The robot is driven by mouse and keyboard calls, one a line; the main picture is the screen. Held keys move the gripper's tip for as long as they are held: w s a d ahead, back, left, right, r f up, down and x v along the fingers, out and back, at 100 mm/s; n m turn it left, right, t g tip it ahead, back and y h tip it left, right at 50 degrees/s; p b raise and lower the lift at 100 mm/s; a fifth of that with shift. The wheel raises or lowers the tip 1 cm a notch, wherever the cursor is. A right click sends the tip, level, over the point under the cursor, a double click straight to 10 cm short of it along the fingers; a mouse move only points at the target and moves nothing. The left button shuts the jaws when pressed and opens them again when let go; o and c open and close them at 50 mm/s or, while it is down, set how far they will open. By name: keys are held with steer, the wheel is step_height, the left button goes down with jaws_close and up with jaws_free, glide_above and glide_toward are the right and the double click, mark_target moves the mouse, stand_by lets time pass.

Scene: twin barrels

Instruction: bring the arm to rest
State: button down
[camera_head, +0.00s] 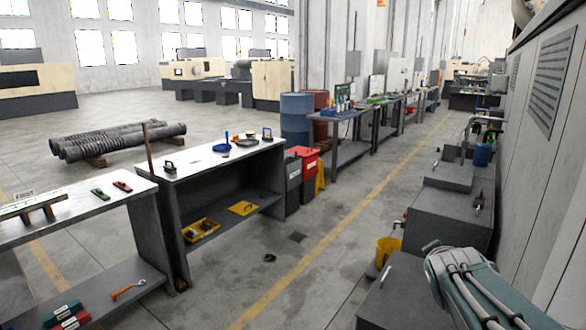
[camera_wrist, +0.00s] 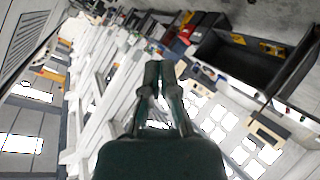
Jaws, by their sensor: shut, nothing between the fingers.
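My gripper (camera_wrist: 160,75) shows in the middle of the wrist view, its two dark green fingers close together with nothing held between them. The wrist view is tilted and turned over, with the workshop behind the fingers. Part of my arm (camera_head: 490,285), grey-green with pale hoses, shows at the lower right of the head view. I cannot make out the fingertips in the head view. My gripper appears clear of the benches and touches nothing that I can see.
A blue barrel (camera_head: 297,121) and a red barrel (camera_head: 317,99) stand beyond a white-topped bench (camera_head: 215,158) at left. Dark cabinets (camera_head: 440,215) and a yellow bucket (camera_head: 387,251) line the right side.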

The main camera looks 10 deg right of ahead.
steer(key=s+a+f+g+y, duration=0.1)
steer(key=s+a, duration=0.3)
steer(key=a, duration=0.4)
steer(key=s+a+f+g+y, duration=0.1)
steer(key=s+a+f+y, duration=0.2)
steer(key=a, duration=0.5)
steer(key=s+a+f+m+g+y, duration=0.1)
steer(key=s+a+f+g+y, duration=0.1)
steer(key=s+a, duration=0.4)
steer(key=shift+a+f+y, duration=0.5)
steer(key=shift+a+y, duration=0.2)
steer(key=shift+a, duration=0.55)
